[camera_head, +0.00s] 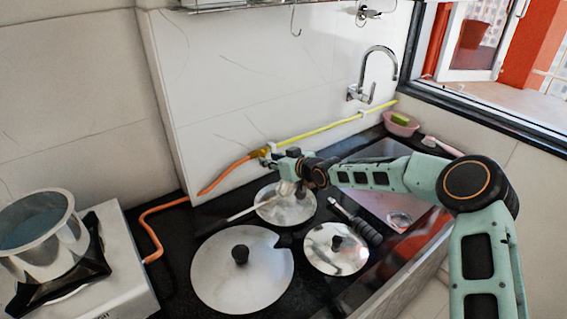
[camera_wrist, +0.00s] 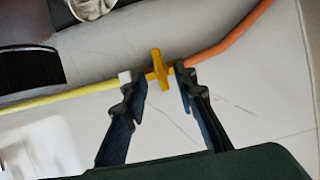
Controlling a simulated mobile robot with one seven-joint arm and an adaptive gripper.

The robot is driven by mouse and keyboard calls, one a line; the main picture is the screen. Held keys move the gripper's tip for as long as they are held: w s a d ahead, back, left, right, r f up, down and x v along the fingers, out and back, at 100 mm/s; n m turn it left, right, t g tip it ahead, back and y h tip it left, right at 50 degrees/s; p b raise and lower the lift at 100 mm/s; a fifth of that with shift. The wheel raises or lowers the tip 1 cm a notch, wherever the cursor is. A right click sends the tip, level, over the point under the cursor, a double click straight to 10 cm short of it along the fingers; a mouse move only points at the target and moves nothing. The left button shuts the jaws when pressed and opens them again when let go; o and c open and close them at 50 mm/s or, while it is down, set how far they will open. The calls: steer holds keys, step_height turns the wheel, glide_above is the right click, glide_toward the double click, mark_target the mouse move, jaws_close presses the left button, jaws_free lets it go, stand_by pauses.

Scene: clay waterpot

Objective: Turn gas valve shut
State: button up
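The gas valve has a small yellow handle (camera_wrist: 160,69), seen in the wrist view between a yellow pipe (camera_wrist: 55,97) and an orange hose (camera_wrist: 235,37). The handle looks set across the line of the pipe. My gripper (camera_wrist: 157,82) is open, with one dark finger on each side of the handle. The fingertips appear apart from the handle, though exact contact is hard to tell. In the head view my gripper (camera_head: 274,155) is at the wall by the valve and largely hides it.
A gas stove (camera_head: 120,265) with a metal pot (camera_head: 38,240) stands at left. Several lids, including a large one (camera_head: 225,285), lie on the black counter below my arm. A sink (camera_head: 375,200), faucet (camera_head: 375,70) and pink bowl (camera_head: 400,124) are at right.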

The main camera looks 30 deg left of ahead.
steer(key=v, duration=0.9)
steer(key=shift+r, duration=0.1)
